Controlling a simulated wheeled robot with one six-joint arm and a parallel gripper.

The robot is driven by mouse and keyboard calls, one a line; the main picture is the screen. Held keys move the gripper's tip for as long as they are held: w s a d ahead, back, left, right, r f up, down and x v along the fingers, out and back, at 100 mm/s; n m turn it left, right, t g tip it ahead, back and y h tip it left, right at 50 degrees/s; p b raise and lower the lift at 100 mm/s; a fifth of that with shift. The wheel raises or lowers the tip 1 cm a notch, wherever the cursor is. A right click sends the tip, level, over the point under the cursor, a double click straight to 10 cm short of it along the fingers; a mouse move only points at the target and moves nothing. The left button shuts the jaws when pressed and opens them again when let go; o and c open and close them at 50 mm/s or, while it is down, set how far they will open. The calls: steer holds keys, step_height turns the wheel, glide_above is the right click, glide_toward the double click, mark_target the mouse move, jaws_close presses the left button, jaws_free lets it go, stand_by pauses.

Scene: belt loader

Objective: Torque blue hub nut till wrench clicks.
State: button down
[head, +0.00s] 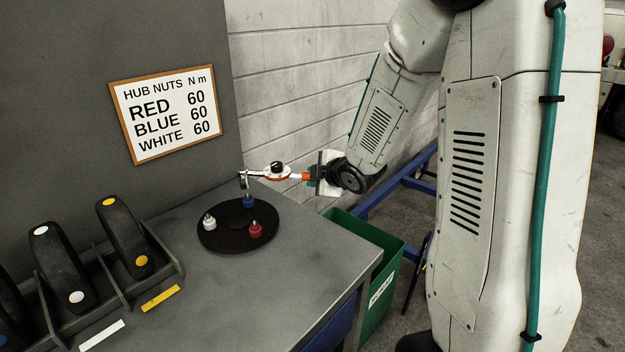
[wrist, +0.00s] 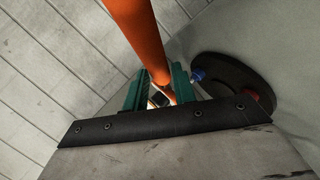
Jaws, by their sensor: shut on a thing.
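The torque wrench (head: 279,173) is held level above the bench, with its head over the blue hub nut (head: 248,201) on the black round plate (head: 225,240). A short vertical piece hangs from the wrench head to the blue nut; I cannot tell whether it is fully seated. My gripper (head: 319,176) is shut on the orange wrench handle, which also shows in the wrist view (wrist: 139,40) between the green finger pads (wrist: 157,92). The blue nut shows in the wrist view (wrist: 198,75). The white nut (head: 209,223) and red nut (head: 255,229) stand on the same plate.
A sign (head: 166,113) reads 60 N m for red, blue and white. A rack (head: 115,285) with dark tools with coloured dots stands at the left of the grey bench (head: 290,250). A green bin (head: 385,262) stands beside the bench's right edge, below my arm.

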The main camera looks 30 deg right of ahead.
steer(key=w+d+f+n+g+y, duration=0.1)
steer(key=w+d+n+y, duration=0.4)
steer(key=w, duration=0.5)
steer(key=shift+w+d+f+n+g+y, duration=0.3)
steer(key=shift+f+n+g+y, duration=0.1)
steer(key=shift+n+g+y, duration=0.3)
steer(key=shift+s+f, duration=0.1)
steer(key=shift+f, duration=1.1)
stand_by(1.2)
steer(key=shift+s+a+m+t+h, duration=0.25)
steer(key=shift+s+m+t+h, duration=0.2)
steer(key=shift+s, duration=0.45)
steer(key=shift+s+a+m+h, duration=0.25)
steer(key=shift+s+m+h, duration=0.2)
steer(key=shift+s, duration=0.45)
steer(key=shift+s, duration=0.1)
